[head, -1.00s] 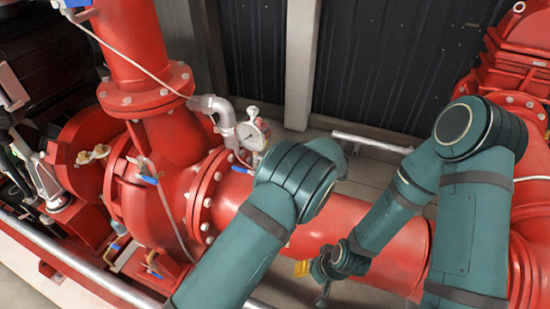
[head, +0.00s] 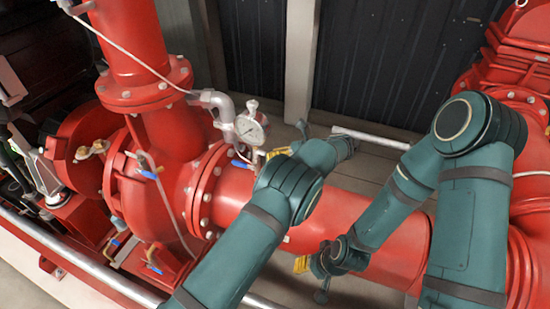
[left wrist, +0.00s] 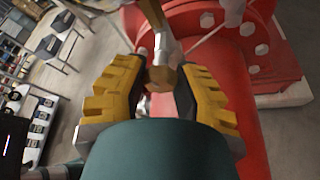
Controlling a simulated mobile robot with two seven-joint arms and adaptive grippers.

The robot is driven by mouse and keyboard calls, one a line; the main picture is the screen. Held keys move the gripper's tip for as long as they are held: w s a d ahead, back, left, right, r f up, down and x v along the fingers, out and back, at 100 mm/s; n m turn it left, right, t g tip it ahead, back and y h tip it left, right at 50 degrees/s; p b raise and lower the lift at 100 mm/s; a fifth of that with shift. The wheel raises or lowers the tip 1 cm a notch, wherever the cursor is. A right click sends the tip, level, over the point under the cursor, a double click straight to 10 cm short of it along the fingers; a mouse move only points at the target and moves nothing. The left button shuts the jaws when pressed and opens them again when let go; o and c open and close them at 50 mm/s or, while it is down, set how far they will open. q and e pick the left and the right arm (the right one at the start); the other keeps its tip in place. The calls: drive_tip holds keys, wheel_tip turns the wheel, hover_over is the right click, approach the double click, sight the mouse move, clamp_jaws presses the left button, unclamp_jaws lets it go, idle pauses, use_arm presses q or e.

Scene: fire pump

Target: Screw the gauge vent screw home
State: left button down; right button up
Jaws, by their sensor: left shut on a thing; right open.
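In the left wrist view, my left gripper (left wrist: 163,78) is shut on a brass-coloured piece (left wrist: 163,72), which looks like the gauge vent screw. The seat of the screw is hidden, so I cannot tell how deep it sits. My right gripper (head: 302,264) is open and empty in front of the red pipe.
The large red pipe (head: 345,220) runs beneath both arms. A grey elbow pipe (head: 222,108) stands left of the gauge. A blue-handled valve (head: 240,164) is just below the gauge. Dark wall panels (head: 370,60) and a light post (head: 300,60) stand behind.

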use_arm(q)
drive_tip(key=shift+a+f+m+g+b, duration=0.1)
drive_tip(key=shift+m+g+b, duration=0.2)
drive_tip(key=shift+m+g, duration=0.15)
idle(0.4)
drive_tip(key=c, duration=0.7)
unclamp_jaws()
drive_tip(key=shift+a, duration=0.1)
drive_tip(key=shift+o, duration=0.2)
